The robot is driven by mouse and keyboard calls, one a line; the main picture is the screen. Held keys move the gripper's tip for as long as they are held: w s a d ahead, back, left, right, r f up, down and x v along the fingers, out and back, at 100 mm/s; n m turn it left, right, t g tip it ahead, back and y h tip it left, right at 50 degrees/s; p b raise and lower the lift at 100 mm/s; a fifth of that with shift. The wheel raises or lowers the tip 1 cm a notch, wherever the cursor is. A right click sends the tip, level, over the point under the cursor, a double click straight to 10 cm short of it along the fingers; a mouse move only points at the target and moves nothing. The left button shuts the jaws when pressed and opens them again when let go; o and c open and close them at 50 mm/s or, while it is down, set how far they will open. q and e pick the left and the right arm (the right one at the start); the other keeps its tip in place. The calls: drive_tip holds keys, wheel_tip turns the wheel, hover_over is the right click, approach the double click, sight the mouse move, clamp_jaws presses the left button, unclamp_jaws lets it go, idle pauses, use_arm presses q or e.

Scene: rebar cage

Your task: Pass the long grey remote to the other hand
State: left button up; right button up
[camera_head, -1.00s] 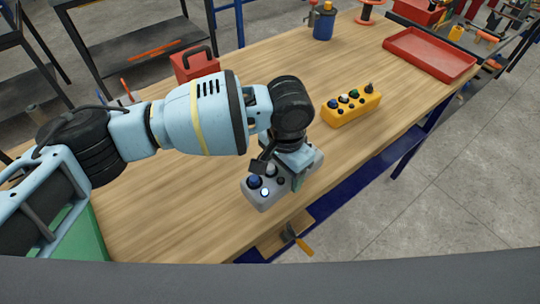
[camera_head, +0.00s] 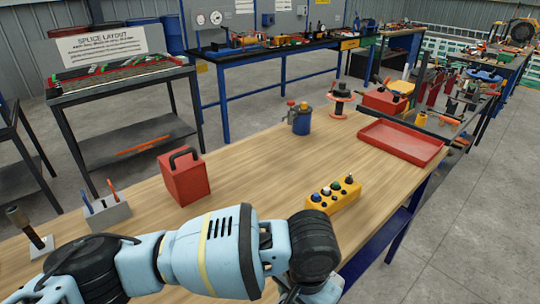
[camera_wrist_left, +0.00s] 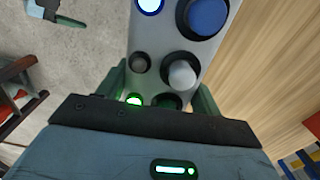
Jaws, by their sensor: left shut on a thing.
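The long grey remote (camera_wrist_left: 163,32) runs up from my left gripper (camera_wrist_left: 160,88) in the left wrist view. It has blue, grey, dark and lit buttons. The two green fingers are shut on its sides near its lower end. Its far end is cut off by the top of the picture. In the head view the left arm comes in from the left, and the gripper and remote are below the bottom edge. A small part of what looks like my right gripper (camera_wrist_left: 55,14) shows at the top left of the left wrist view, apart from the remote; its opening is unclear.
A yellow button box (camera_head: 333,196) stands on the wooden table near its right edge. A red box with a handle (camera_head: 184,177), a blue can (camera_head: 301,123), a red tray (camera_head: 403,142) and a grey pen holder (camera_head: 107,212) stand around it. The middle of the table is clear.

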use_arm(q)
drive_tip(key=w+a+n, duration=0.1)
drive_tip(key=a, duration=0.4)
drive_tip(key=w+a+r+n, duration=0.1)
drive_tip(key=w+a+n, duration=0.1)
drive_tip(key=a, duration=0.3)
drive_tip(key=w+a+n, duration=0.1)
drive_tip(key=a, duration=0.3)
drive_tip(key=shift+w+a+r+n, duration=0.15)
drive_tip(key=shift+a+n, duration=0.25)
drive_tip(key=s+a+r+n, duration=0.1)
drive_tip(key=a+r+n, duration=0.2)
drive_tip(key=a, duration=1.2)
drive_tip(key=shift+s+r+n+p, duration=0.2)
drive_tip(key=shift+s+n+p, duration=0.15)
drive_tip(key=shift+n, duration=0.75)
use_arm(e)
drive_tip(key=shift+w+r, duration=0.4)
drive_tip(key=shift+r, duration=0.1)
